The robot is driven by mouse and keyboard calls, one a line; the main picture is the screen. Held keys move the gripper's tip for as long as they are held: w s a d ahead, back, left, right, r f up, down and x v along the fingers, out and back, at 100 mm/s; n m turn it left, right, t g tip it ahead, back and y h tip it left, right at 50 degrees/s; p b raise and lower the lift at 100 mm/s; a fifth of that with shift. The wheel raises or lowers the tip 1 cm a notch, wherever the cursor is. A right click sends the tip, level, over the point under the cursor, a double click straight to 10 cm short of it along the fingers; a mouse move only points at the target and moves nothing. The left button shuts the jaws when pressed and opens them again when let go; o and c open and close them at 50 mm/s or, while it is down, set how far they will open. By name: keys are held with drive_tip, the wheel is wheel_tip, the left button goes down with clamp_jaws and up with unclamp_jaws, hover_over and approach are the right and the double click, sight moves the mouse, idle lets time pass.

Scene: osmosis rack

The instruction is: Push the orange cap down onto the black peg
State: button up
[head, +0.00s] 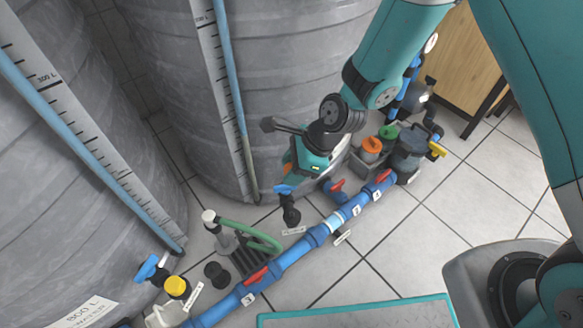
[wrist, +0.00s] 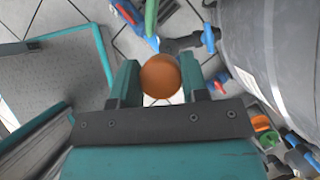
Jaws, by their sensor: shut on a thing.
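My gripper (wrist: 160,80) is shut on a round orange-brown cap (wrist: 160,76), which sits between the two teal fingers in the wrist view. The cap hides what lies directly beneath it, so I cannot tell whether it touches a peg. I cannot clearly identify the black peg. A stubby black fitting (head: 217,274) stands on the floor at lower left in the head view.
A blue pipe (head: 295,250) with red valve handles crosses the floor. A blue-handled black valve (head: 289,208) and a green hose (head: 250,232) stand near it. Large grey tanks (head: 285,80) crowd the back; tiles at right are clear.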

drive_tip(key=w+d+r+n+g+h, duration=0.2)
drive_tip(key=d+r+n+g+h, duration=0.1)
drive_tip(key=d+n, duration=0.6)
drive_tip(key=w+d+r+n+g+h, duration=0.2)
drive_tip(key=d+n, duration=0.7)
drive_tip(key=d, duration=0.8)
wheel_tip(320, 180, up, 2)
drive_tip(key=shift+r+g+h, duration=0.1)
drive_tip(key=shift+g+h, duration=0.4)
drive_tip(key=shift+s, duration=0.1)
